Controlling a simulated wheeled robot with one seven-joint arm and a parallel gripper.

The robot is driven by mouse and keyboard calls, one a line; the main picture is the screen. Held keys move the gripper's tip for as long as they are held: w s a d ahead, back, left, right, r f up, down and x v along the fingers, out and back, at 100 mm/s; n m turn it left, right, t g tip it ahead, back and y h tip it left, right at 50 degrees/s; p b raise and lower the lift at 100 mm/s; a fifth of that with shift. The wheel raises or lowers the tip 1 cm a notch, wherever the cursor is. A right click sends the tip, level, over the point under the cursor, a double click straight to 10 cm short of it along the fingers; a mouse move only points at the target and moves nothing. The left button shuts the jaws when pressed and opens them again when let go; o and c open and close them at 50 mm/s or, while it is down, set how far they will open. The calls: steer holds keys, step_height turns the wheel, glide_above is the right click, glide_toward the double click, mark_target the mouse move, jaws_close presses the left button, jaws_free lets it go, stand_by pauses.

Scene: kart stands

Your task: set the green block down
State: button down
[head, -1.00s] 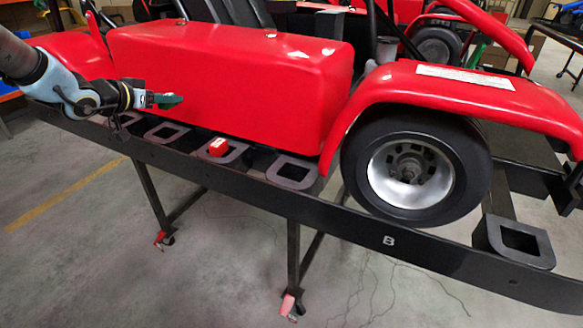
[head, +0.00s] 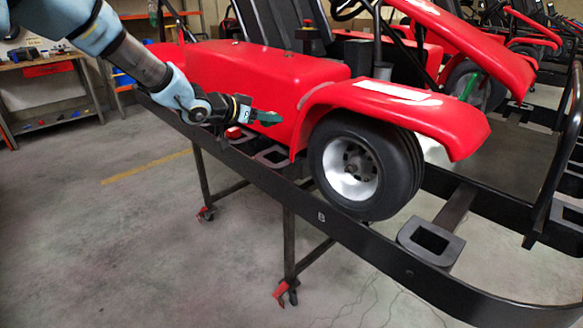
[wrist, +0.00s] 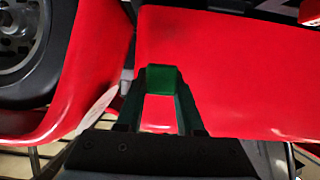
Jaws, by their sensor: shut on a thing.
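The green block (head: 268,117) is at the tips of my gripper (head: 262,116), in front of the red kart's side panel and just left of the front wheel. In the wrist view my gripper (wrist: 162,88) is shut on the green block (wrist: 161,74), held between the two finger ends. The block and fingers are above the dark stand rail (head: 240,165). The head view does not clearly show how far they are from the red panel.
A red block (head: 233,132) sits by the rail behind my gripper. Square black holders include one below my gripper (head: 272,157) and an empty one right of the wheel (head: 430,243). The red kart (head: 265,70) stands close behind. Floor in front is clear.

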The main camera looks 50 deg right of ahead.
glide_above(273, 158)
step_height(273, 158, down, 6)
steer(key=shift+s+r, duration=0.1)
steer(key=shift+f+p, duration=0.5)
steer(key=shift+f, duration=1.65)
steer(key=shift+f, duration=0.15)
steer(key=c, duration=0.5)
jaws_free()
steer(key=shift+c, duration=0.2)
